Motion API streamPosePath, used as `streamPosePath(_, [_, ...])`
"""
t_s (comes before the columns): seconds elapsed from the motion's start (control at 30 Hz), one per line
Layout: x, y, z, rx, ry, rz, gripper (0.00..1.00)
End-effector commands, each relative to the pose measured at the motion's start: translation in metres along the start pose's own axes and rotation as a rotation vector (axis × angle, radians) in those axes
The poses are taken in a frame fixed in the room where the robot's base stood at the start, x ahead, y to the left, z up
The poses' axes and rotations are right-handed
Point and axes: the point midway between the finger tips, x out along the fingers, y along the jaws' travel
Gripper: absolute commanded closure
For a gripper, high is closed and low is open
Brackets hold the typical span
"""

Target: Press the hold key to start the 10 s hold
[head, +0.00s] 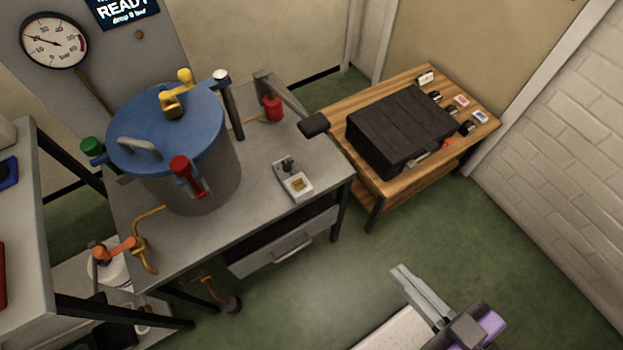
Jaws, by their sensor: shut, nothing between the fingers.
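A small pale control box (293,180) with a yellowish key on its top and a dark knob or lever at its back sits on the grey bench, right of the cylinder. I cannot read a label on it. The large grey cylinder (205,185) with a blue lid (200,125) stands on the bench; the lid looks seated. Yellow, red and green fittings sit around the lid. My gripper (404,275) is shut and empty at the lower right, over the green floor, well apart from the box and bench.
A round gauge (55,40) and a sign (123,10) reading "READY" are on the back panel. A black case (400,125) lies on a wooden table (378,185) at right. The floor before the bench is clear.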

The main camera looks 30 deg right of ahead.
Motion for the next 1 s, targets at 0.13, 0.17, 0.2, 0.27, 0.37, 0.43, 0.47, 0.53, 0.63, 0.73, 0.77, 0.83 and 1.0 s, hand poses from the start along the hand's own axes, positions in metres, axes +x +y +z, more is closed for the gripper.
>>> streamPosePath(0.13, [0.002,0.0,0.001,0.004,-0.004,0.003,1.0])
streamPosePath(0.17, [0.003,0.001,0.002,0.007,-0.007,0.005,1.0])
streamPosePath(0.2, [0.005,0.001,0.004,0.01,-0.012,0.008,1.0])
streamPosePath(0.27, [0.007,0.001,0.008,0.016,-0.021,0.012,1.0])
streamPosePath(0.37, [0.013,0.002,0.014,0.025,-0.036,0.018,1.0])
streamPosePath(0.43, [0.017,0.003,0.018,0.035,-0.048,0.024,1.0])
streamPosePath(0.47, [0.019,0.003,0.021,0.039,-0.054,0.026,1.0])
streamPosePath(0.53, [0.024,0.003,0.026,0.05,-0.068,0.032,1.0])
streamPosePath(0.63, [0.033,0.003,0.035,0.066,-0.091,0.039,1.0])
streamPosePath(0.73, [0.044,0.004,0.045,0.087,-0.12,0.046,1.0])
streamPosePath(0.77, [0.048,0.003,0.048,0.095,-0.13,0.049,1.0])
streamPosePath(0.83, [0.06,0.003,0.056,0.116,-0.158,0.053,1.0])
streamPosePath(1.0, [0.096,0.001,0.077,0.174,-0.235,0.054,1.0])
